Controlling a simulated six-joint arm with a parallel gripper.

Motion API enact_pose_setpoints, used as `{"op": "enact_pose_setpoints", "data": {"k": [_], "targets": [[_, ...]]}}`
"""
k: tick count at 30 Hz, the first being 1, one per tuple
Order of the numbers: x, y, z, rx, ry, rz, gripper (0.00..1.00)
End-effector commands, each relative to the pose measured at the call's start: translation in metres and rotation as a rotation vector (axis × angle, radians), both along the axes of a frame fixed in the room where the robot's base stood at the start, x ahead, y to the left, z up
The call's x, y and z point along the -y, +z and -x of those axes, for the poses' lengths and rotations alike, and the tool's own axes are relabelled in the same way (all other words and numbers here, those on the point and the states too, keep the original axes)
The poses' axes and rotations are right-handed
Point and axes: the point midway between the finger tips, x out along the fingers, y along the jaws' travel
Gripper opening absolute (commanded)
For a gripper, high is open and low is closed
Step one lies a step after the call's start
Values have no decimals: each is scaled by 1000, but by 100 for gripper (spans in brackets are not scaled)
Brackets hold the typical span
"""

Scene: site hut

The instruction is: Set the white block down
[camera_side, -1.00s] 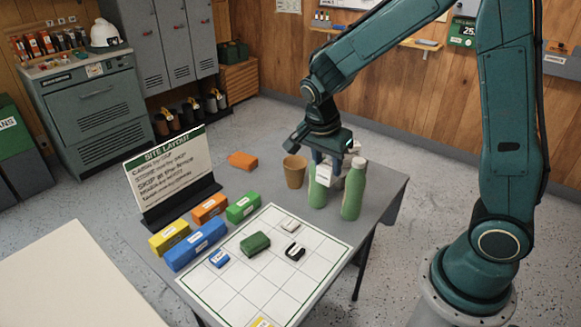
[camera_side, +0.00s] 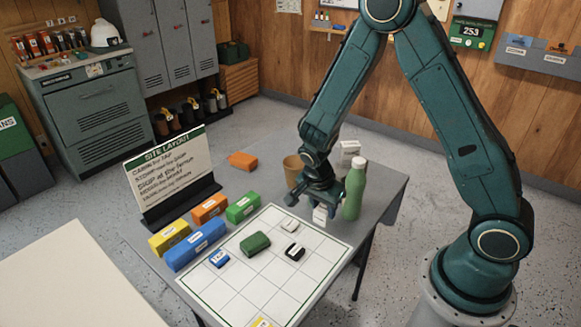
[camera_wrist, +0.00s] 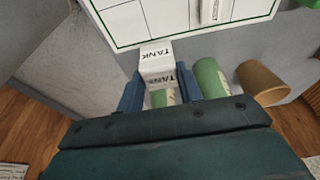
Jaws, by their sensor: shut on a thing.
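My gripper (camera_side: 322,197) is shut on a white block (camera_side: 320,214). It points down over the grey table (camera_side: 375,205), near the right edge of the white grid sheet (camera_side: 235,295). In the wrist view, the white block (camera_wrist: 156,54), lettered TANK, sits between the blue fingers of my gripper (camera_wrist: 160,78), close to the sheet's border. I cannot tell how high it is above the table. On the sheet lie a small white piece (camera_side: 290,226), a black-and-white piece (camera_side: 294,252), a green block (camera_side: 255,243), a blue block (camera_side: 219,258) and a yellow piece (camera_side: 261,322).
A green bottle (camera_side: 354,192) stands close right of my gripper; another is mostly hidden behind it. A brown cup (camera_side: 293,168) and a white box (camera_side: 349,149) are behind. Coloured blocks (camera_side: 195,243) and a SITE LAYOUT sign (camera_side: 168,172) stand left of the sheet.

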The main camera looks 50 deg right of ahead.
Motion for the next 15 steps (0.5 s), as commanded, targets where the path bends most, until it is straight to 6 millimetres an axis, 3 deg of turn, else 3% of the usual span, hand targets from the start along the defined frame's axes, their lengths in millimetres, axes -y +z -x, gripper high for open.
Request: {"op": "enact_pose_setpoints", "data": {"k": [6,15], "targets": [[0,-22,0,-1,-1,0,12],[0,-27,0,1,-1,0,12]]}}
